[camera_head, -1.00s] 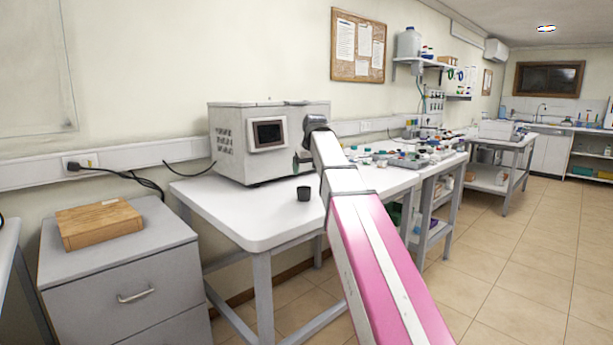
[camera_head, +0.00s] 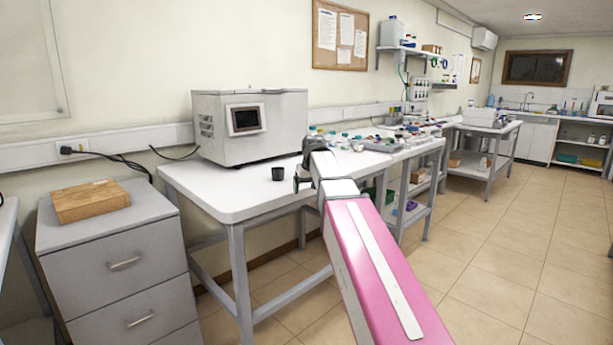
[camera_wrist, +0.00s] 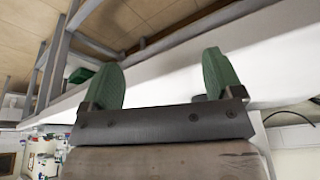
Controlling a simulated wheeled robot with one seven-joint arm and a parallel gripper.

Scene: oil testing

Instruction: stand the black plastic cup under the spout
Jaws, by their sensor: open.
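The black plastic cup (camera_head: 278,173) stands upright on the white table (camera_head: 225,205), in front of the grey machine (camera_head: 215,130) with a small dark screen. My gripper (camera_head: 298,180) is just right of the cup in the head view, low near the table, with a small gap between them. In the wrist view my gripper (camera_wrist: 160,68) has its two green fingers wide apart with nothing between them. A dark bit (camera_wrist: 199,98) behind the gripper's metal bar may be the cup; I cannot tell. I cannot make out the spout in either view.
Bottles and small parts (camera_head: 375,140) crowd the table's right part. A grey drawer cabinet (camera_head: 120,265) with a wooden block (camera_head: 90,200) stands left of the table. The table's front left is clear. A black cable (camera_head: 120,160) runs along the wall.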

